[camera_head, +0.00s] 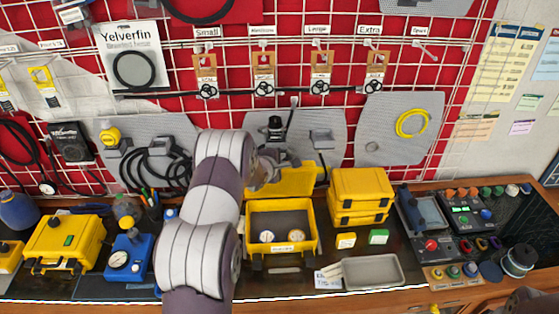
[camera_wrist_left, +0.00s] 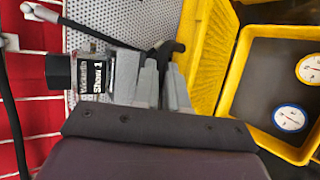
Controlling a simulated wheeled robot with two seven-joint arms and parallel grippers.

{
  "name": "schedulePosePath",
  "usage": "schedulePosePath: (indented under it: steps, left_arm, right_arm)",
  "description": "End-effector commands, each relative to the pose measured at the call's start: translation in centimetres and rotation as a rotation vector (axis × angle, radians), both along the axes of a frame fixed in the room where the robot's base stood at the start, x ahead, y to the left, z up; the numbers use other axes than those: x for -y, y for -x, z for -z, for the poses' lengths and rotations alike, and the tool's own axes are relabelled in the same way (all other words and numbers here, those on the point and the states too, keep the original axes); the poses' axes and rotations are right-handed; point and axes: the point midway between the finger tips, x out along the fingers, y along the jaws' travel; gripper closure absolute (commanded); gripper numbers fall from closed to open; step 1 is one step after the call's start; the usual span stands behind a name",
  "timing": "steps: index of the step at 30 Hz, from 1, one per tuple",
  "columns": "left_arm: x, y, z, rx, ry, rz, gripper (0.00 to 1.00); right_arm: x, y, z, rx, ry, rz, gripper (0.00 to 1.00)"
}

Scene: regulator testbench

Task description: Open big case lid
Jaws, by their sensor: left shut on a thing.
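The big yellow case (camera_head: 255,248) stands open on the bench, left of the stacked yellow cases. Two round gauges (camera_head: 296,236) lie inside it. Its yellow lid (camera_head: 300,180) is swung up and back behind the case, partly hidden by my left arm. In the left wrist view the lid (camera_wrist_left: 209,45) is upright beside the open case (camera_wrist_left: 236,75). My right gripper is not in view.
Stacked yellow cases (camera_head: 361,190) stand close to the right. A grey tray (camera_head: 374,272) lies in front of them. A blue gauge device (camera_head: 127,258) and another yellow case (camera_head: 64,240) are on the left. A wire grid wall with hanging tools is close behind the lid.

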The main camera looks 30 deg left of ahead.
Motion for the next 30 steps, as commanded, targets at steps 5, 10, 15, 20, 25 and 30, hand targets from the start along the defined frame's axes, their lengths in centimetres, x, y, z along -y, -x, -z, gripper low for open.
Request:
schedulePosePath:
  steps: [5, 10, 15, 20, 25, 30]
  left_arm:
    - [0.0, -0.1, -0.2, 0.005, -0.001, 0.001, 0.81]
    - [0.0, -0.1, -0.2, 0.004, -0.001, 0.001, 0.63]
    - [0.0, 0.0, -0.1, 0.002, -0.001, 0.001, 0.63]
    - [0.1, 1.1, -0.6, 0.003, -0.001, 0.0, 0.63]
    - [0.5, 4.8, -2.2, 0.004, -0.002, -0.001, 0.63]
    - [0.9, 8.7, -4.5, 0.007, -0.003, 0.0, 0.63]
  right_arm:
    - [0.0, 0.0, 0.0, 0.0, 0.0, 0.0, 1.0]
    - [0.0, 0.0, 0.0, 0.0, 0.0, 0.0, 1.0]
    - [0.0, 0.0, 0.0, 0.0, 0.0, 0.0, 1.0]
    - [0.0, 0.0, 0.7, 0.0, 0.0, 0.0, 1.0]
    - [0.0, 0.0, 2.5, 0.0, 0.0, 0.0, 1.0]
    - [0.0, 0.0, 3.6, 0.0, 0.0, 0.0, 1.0]
